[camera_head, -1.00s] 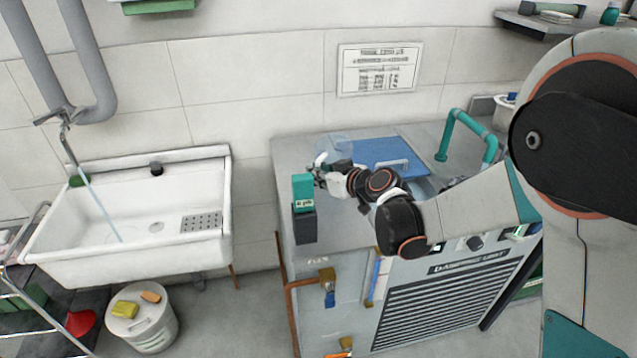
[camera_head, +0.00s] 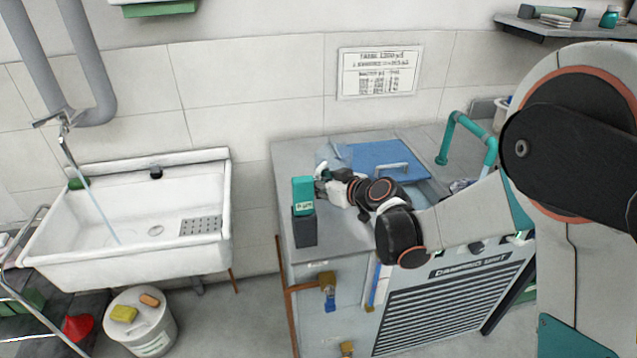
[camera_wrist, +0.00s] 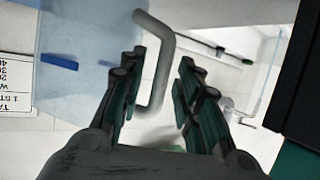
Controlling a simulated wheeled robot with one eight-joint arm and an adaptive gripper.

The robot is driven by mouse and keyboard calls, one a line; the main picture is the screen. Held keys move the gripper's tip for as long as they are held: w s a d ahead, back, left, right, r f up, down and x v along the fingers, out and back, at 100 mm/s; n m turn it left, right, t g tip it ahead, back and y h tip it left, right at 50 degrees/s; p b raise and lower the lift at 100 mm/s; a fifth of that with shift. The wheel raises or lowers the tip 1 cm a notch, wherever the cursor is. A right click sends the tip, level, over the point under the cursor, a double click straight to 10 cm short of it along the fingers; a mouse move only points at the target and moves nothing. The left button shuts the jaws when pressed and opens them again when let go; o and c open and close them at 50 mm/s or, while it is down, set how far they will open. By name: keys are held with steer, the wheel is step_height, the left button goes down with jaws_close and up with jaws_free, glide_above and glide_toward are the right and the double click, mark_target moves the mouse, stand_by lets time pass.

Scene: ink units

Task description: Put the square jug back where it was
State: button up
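The square jug is a see-through pale blue vessel (camera_wrist: 90,75) that fills the left of the wrist view. Its grey bent handle (camera_wrist: 162,65) stands between my fingers. In the head view the jug (camera_head: 333,155) shows only faintly on the cabinet top, behind my gripper (camera_head: 321,178). In the wrist view my gripper (camera_wrist: 158,95) is open, with one finger on each side of the handle. The handle looks nearer the left finger; I cannot tell whether they touch.
A teal box (camera_head: 303,194) on a dark block (camera_head: 304,229) stands close by my gripper at the cabinet's left edge. A blue lid (camera_head: 380,157) with a handle lies to the right. A teal pipe (camera_head: 468,130) rises farther right. The sink (camera_head: 130,260) is left.

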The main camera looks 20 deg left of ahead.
steer(key=p+v, duration=0.4)
steer(key=v, duration=0.8)
